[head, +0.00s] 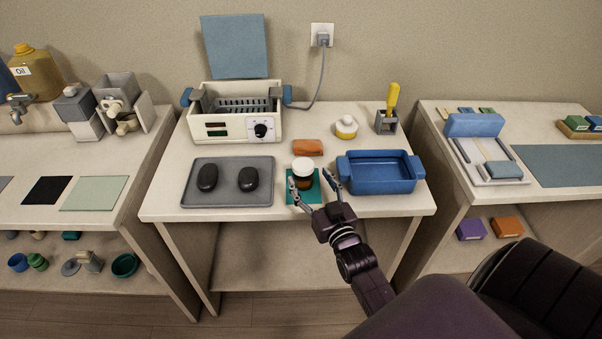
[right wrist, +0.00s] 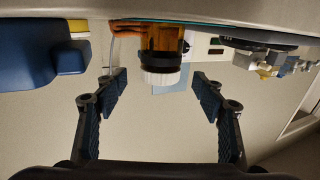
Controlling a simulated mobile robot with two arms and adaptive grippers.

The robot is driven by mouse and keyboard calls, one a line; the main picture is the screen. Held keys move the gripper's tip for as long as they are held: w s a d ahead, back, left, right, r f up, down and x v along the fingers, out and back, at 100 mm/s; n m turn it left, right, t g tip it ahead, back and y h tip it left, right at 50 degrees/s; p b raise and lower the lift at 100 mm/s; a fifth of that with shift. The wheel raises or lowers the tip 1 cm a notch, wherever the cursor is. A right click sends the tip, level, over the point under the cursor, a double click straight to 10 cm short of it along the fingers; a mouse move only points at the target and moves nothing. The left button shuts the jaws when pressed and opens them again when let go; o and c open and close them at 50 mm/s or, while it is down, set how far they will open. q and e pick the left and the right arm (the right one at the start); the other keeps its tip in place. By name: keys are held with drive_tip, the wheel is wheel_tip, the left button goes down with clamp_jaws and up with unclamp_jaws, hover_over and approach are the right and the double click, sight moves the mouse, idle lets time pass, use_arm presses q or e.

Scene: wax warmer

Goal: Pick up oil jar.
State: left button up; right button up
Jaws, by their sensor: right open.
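The oil jar, a small amber jar (head: 303,172) with a dark band and a white lid, stands upright on a green mat (head: 318,191) in the middle of the centre table. In the right wrist view the jar (right wrist: 162,50) appears upside down, its white lid towards the gripper. My right gripper (head: 311,186) is open, its fingers spread to either side of the jar on its near side. In the wrist view the open fingers (right wrist: 158,88) have the jar lined up between them, and nothing is held. My left gripper is not in view.
A grey tray with two black stones (head: 228,198) lies left of the jar, and a blue basin (head: 352,182) stands close on its right. An orange cloth (head: 307,147) and a white warmer (head: 233,125) are behind. A yellow jug labelled Oil (head: 38,80) stands on the left table.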

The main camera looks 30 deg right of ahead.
sight(303, 164)
drive_tip(key=w, duration=0.1)
drive_tip(key=r+p, duration=0.1)
drive_tip(key=w, duration=0.1)
drive_tip(key=shift+w+d+r+p, duration=0.15)
drive_tip(key=shift+w+d+p, duration=0.1)
drive_tip(key=shift+w+p, duration=0.1)
drive_tip(key=shift+f+x, duration=0.25)
drive_tip(key=shift+x, duration=0.85)
drive_tip(key=shift+w+f, duration=0.1)
drive_tip(key=shift+w, duration=0.2)
drive_tip(key=c, duration=0.7)
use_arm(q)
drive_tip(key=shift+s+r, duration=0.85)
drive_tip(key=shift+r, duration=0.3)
use_arm(e)
drive_tip(key=c, duration=0.7)
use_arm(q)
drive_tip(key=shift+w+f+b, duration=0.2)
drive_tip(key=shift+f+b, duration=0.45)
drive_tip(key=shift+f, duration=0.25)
use_arm(e)
wheel_tip(303, 164, up, 20)
drive_tip(key=shift+r, duration=0.1)
